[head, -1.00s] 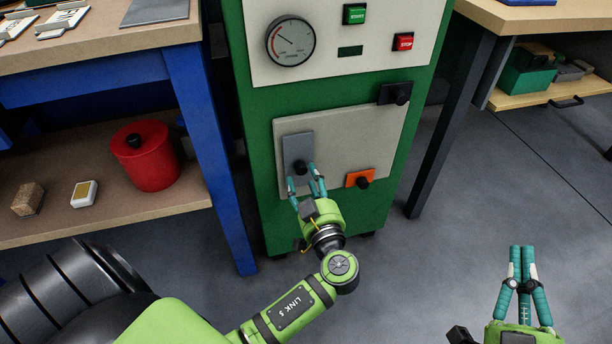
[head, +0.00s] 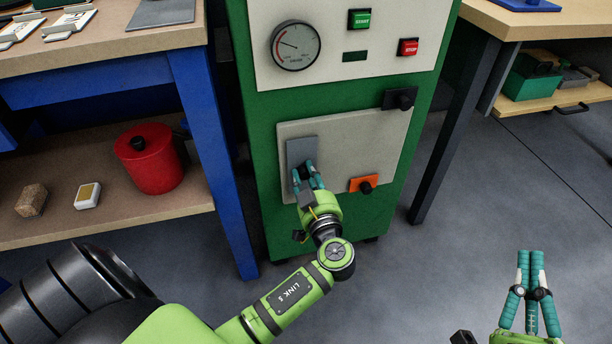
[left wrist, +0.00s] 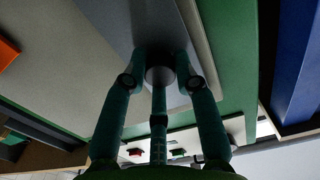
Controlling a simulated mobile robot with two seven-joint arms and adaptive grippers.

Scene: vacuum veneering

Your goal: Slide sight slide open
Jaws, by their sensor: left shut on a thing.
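The sight slide is a grey upright plate (head: 303,149) at the left of a pale panel (head: 345,150) on the green machine. It carries a dark round knob, mostly hidden by fingers in the head view. My left gripper (head: 306,170) is shut on this knob, in front of the slide. In the left wrist view the knob (left wrist: 160,75) sits between the fingertips, and the slide's grey face (left wrist: 112,22) is behind it. My right gripper (head: 531,256) is at lower right, away from the machine, with its fingertips together and nothing between them.
An orange plate with a knob (head: 363,184) is right of the slide; a black latch (head: 400,100) is above it. The gauge (head: 296,46), start button (head: 361,19) and stop button (head: 408,47) are higher. A blue bench leg (head: 212,160) stands close left.

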